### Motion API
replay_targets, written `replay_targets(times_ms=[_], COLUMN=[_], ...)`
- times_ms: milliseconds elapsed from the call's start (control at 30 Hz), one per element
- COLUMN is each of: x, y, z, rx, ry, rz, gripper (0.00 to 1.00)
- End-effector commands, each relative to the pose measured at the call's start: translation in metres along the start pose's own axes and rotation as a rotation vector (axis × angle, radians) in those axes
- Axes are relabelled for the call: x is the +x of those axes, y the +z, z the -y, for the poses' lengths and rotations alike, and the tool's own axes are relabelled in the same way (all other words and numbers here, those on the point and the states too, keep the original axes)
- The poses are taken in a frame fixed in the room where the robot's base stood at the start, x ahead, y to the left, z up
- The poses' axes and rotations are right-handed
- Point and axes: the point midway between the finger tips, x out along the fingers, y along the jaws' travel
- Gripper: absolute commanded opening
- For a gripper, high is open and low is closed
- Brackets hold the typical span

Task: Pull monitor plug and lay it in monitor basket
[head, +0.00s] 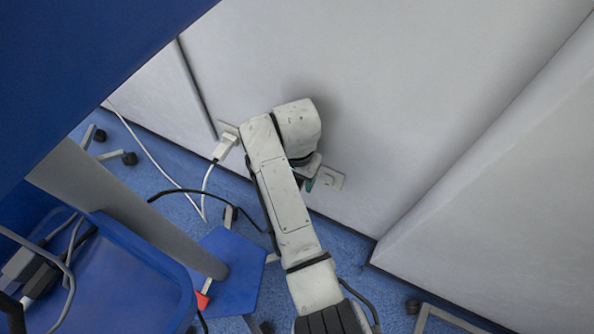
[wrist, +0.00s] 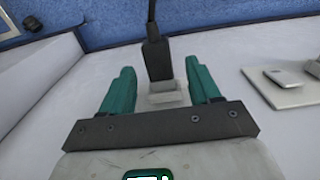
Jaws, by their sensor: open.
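A black plug (wrist: 156,58) with a black cord shows in the wrist view. It appears seated in a pale socket (wrist: 164,97) on the wall. My gripper (wrist: 159,74) is open, its green fingers on either side of the plug, with visible gaps. In the head view my gripper (head: 310,184) is close to the wall beside a socket plate (head: 332,179), and my arm hides the black plug. A blue basket (head: 150,275) is at the lower left; I cannot tell whether it is the monitor basket.
A white plug (head: 224,147) with a white cord sits in another wall socket, also at the right of the wrist view (wrist: 283,78). Black and white cords hang near a grey pole (head: 130,205). Dark and grey connectors (head: 35,272) lie at the lower left. A wall panel (head: 500,190) juts out at right.

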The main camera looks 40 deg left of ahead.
Motion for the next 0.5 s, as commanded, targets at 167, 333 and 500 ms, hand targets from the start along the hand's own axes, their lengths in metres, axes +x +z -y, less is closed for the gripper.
replay_targets(times_ms=[167,333,500], x=[0.0149,0.0167,0.0164], y=[0.0000,-0.0001,-0.0001], z=[-0.0004,-0.0002,-0.0002], rx=[0.001,0.001,0.001], ry=[0.001,0.000,0.000], rz=[0.001,0.000,0.000], gripper=[0.62,0.62,0.62])
